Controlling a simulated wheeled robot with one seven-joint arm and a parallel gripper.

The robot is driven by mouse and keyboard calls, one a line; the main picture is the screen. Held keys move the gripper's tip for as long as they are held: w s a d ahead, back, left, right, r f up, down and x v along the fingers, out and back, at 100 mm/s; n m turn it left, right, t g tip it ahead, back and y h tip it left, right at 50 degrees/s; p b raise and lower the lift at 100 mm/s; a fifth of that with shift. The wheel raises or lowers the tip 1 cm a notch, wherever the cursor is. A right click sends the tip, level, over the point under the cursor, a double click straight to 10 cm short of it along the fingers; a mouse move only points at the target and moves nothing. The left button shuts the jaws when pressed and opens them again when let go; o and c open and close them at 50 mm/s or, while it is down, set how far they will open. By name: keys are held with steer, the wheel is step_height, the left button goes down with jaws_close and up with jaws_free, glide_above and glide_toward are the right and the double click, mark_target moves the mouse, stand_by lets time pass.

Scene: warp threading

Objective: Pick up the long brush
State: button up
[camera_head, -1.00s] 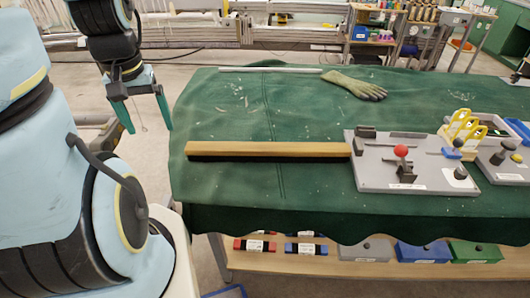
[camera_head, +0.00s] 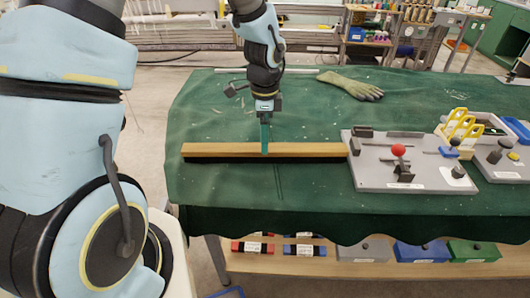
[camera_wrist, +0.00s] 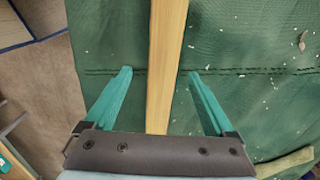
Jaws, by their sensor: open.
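The long brush (camera_head: 210,151) lies across the green-covered table, with a pale wooden back and dark bristles along its near side. In the wrist view the brush (camera_wrist: 166,60) runs lengthwise between my two open fingers, with a gap on each side. My gripper (camera_head: 265,145) is over the middle of the brush in the head view, pointing down. Its teal fingers also show in the wrist view (camera_wrist: 160,72), one on each side of the brush. I cannot tell how far the fingertips are above the cloth.
A grey board (camera_head: 385,178) with a red-knobbed fixture touches or nearly touches the brush's right end. A work glove (camera_head: 350,86) and a thin rod (camera_head: 310,71) lie at the back. Yellow-handled tools (camera_head: 460,128) stand at the right. The cloth in front of the brush is mostly clear.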

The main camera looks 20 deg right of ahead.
steer(key=shift+w+d+f+p, duration=0.1)
steer(key=shift+f+p, duration=0.4)
steer(key=shift+f, duration=0.9)
steer(key=shift+w+f+p, duration=0.1)
steer(key=shift+f+p, duration=0.35)
steer(key=shift+f, duration=0.9)
steer(key=shift+c, duration=0.3)
jaws_close()
